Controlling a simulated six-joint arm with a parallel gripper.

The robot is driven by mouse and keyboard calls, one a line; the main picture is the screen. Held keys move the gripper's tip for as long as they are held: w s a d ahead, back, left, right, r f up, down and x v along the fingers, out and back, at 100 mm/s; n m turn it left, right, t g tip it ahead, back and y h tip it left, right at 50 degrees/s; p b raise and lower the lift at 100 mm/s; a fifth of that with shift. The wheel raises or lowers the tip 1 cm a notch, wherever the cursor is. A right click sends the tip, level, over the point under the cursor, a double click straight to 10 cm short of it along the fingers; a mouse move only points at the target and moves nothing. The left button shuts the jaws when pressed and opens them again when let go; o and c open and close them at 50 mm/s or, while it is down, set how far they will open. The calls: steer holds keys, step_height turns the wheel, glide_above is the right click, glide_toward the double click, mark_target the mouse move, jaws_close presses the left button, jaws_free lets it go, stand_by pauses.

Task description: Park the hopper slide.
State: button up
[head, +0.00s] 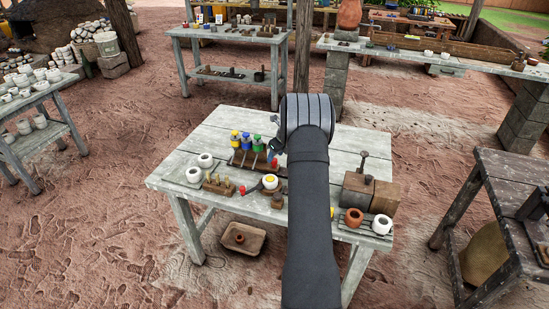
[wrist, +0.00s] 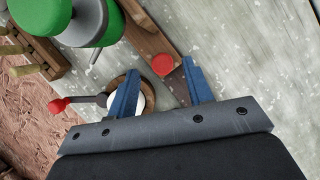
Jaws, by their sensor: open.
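The hopper rack (head: 247,160) stands on the pale table with yellow, blue and green hoppers (head: 247,140) in a row. A wooden slide bar (wrist: 150,40) runs beneath the green hopper (wrist: 65,20) in the wrist view. A red knob (wrist: 163,65) sits at its end; it also shows in the head view (head: 274,162). My gripper (wrist: 160,68) is open and empty, with the red knob between or just beyond its blue fingertips; I cannot tell how deep. In the head view my arm hides most of the gripper.
A cup on a wooden stand (head: 269,186), with a red-ended rod, is close by the gripper. Two white pots (head: 194,174) and a pegged block (head: 218,185) are left. A wooden block with a press (head: 360,190) and small pots (head: 382,224) are right. The table's back is clear.

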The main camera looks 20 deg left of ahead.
steer(key=v, duration=1.4)
steer(key=shift+r, duration=0.4)
steer(key=x, duration=1.1)
steer(key=d+x, duration=0.1)
steer(key=x, duration=0.5)
steer(key=shift+f, duration=0.2)
steer(key=shift+d, duration=0.25)
steer(key=shift+a, duration=0.1)
